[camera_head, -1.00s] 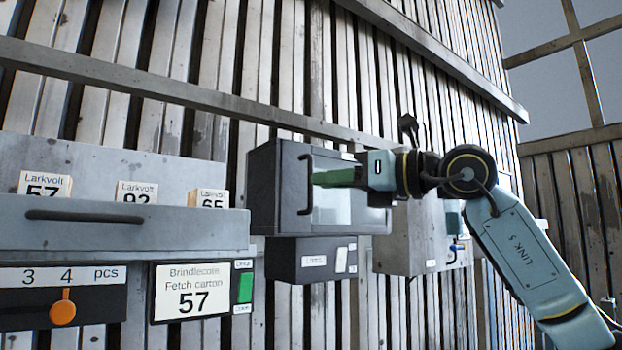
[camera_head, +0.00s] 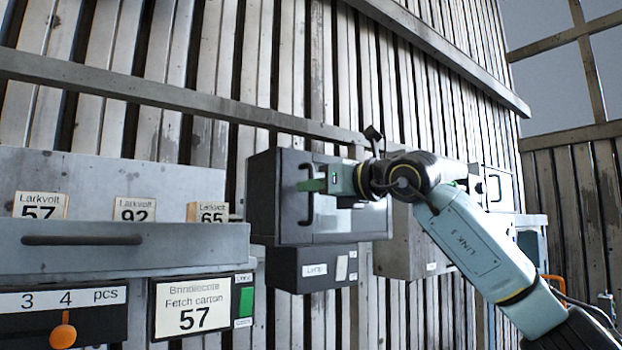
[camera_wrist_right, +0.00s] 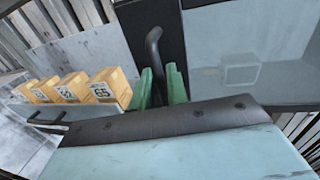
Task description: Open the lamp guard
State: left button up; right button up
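A dark box with a glazed front (camera_head: 345,222) hangs on the wall and looks like the lamp guard. Its front looks closed, with a black upright bar handle (camera_head: 309,212) on the left side. My right gripper (camera_head: 313,185) is at this handle, its green fingers level with the upper part. In the right wrist view the handle (camera_wrist_right: 153,45) runs down between the two fingers (camera_wrist_right: 161,85), one on each side. They look apart, with a narrow gap around the bar; contact cannot be made out. My left gripper is not in view.
A grey drawer unit (camera_head: 150,262) with numbered cartons (camera_head: 208,212) stands at the left. A dark labelled box (camera_head: 300,268) sits just below the glazed one. Another grey box (camera_head: 405,245) is to the right, partly behind my arm.

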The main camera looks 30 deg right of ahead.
jog(key=shift+w+a, duration=0.15)
jog(key=shift+w, duration=0.35)
grip_shut()
jog(key=shift+s, duration=0.15)
